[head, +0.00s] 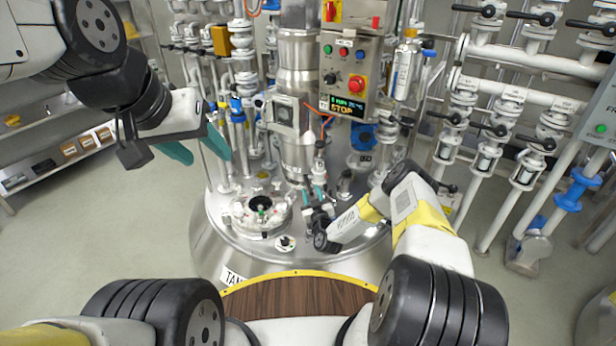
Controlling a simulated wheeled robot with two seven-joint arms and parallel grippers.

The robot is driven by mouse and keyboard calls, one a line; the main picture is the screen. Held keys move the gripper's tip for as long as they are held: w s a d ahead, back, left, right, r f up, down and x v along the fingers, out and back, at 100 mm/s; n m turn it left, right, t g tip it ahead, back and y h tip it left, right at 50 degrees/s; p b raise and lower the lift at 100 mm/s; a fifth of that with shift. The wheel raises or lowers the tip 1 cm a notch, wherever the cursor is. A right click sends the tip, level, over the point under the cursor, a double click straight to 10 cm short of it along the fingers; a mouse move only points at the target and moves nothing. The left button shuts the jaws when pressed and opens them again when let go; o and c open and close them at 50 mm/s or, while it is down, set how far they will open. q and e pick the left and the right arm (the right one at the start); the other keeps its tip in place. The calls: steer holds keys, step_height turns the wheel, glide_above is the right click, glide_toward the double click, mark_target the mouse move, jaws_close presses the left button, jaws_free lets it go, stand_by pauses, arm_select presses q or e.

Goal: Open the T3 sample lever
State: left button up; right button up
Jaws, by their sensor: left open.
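A steel tank (205,240) with a label starting "TA" on its front stands before me. Its lid carries a central steel column (298,70) and several fittings. I cannot tell which part is the T3 sample lever; no T3 label is readable. A small valve fitting (319,168) stands at the column's foot. My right gripper (312,196) is low over the lid, just in front of this fitting; its teal fingers are small and partly hidden, so contact and opening are unclear. My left gripper (196,146) is open and empty, with teal fingers apart, left of the tank and clear of it.
A control box (345,60) with a red button and a display reading "STOP" hangs beside the column. A round open port (262,211) is on the lid's left. Pipes with several black-handled valves (493,130) stand at right. Shelves (60,165) are at far left; the left floor is free.

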steer(key=shift+w+a, duration=0.1)
steer(key=shift+w, duration=0.4)
steer(key=shift+c, duration=0.5)
jaws_close()
stand_by(0.6)
